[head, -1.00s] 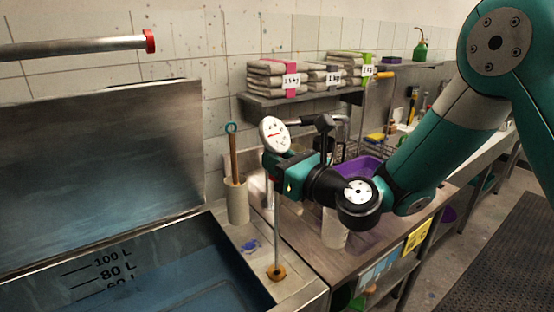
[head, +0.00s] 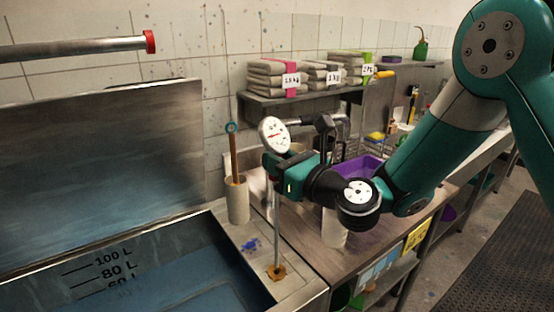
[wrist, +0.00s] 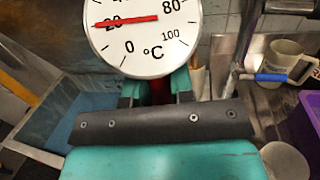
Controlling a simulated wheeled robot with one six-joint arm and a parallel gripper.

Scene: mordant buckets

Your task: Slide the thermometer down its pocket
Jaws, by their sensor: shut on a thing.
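The thermometer has a round white dial (head: 274,134) with a red pointer and a long thin metal stem (head: 276,225). Its lower end meets a brass-coloured pocket (head: 276,272) on the vat's rim; I cannot tell how deep it sits. The stem looks close to upright. My gripper (head: 273,163) is shut on the thermometer just below the dial, well above the pocket. In the wrist view the dial (wrist: 146,32) fills the top, its pointer near 20 °C. The fingertips and stem are mostly hidden there.
The open vat (head: 225,250) with litre marks and bluish liquid lies left of the pocket. A white holder (head: 237,202) with a wooden-handled tool stands behind the stem. A purple tub (head: 358,168) and a pale mug (head: 334,232) are on the right-hand counter.

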